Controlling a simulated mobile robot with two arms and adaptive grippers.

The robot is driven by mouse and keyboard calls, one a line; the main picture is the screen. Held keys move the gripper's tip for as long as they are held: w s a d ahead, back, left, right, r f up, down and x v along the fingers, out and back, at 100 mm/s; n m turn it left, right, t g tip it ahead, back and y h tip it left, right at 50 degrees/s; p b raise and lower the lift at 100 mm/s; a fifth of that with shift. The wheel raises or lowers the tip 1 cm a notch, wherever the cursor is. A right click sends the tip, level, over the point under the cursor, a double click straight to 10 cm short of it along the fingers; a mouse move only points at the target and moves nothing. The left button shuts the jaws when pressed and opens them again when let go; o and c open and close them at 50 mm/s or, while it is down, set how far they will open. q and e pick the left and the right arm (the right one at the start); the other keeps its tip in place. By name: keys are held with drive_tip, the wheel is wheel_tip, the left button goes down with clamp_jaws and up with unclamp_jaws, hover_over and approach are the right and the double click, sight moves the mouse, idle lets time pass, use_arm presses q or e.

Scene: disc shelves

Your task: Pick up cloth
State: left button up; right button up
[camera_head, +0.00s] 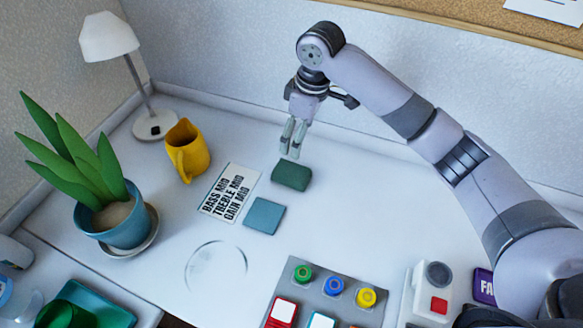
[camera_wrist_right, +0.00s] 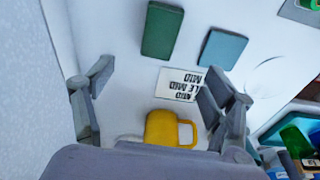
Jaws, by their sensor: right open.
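A flat teal square (camera_head: 264,216), which looks like the cloth, lies on the white desk beside a dark green rounded block (camera_head: 291,175). In the right wrist view the teal square (camera_wrist_right: 222,49) is at upper right and the green block (camera_wrist_right: 162,30) is at upper middle. My right gripper (camera_head: 291,152) is open and empty, pointing down just behind the green block and above the desk. Its fingers also show spread apart in the right wrist view (camera_wrist_right: 158,75). The teal square is nearer the front than the gripper. My left gripper is not in view.
A printed card (camera_head: 230,193) lies left of the teal square, with a yellow pitcher (camera_head: 188,152) behind it. A potted plant (camera_head: 118,228) and a lamp (camera_head: 145,110) stand left. A clear disc (camera_head: 216,267) and a button panel (camera_head: 327,296) are in front. The desk's right middle is clear.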

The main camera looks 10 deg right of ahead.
sight(292, 170)
drive_tip(key=f, duration=0.5)
drive_tip(key=w+a+f, duration=0.1)
drive_tip(key=f, duration=0.9)
drive_tip(key=shift+w+a, duration=0.15)
drive_tip(key=shift+a, duration=0.15)
drive_tip(key=shift+r, duration=0.1)
drive_tip(key=c, duration=1.2)
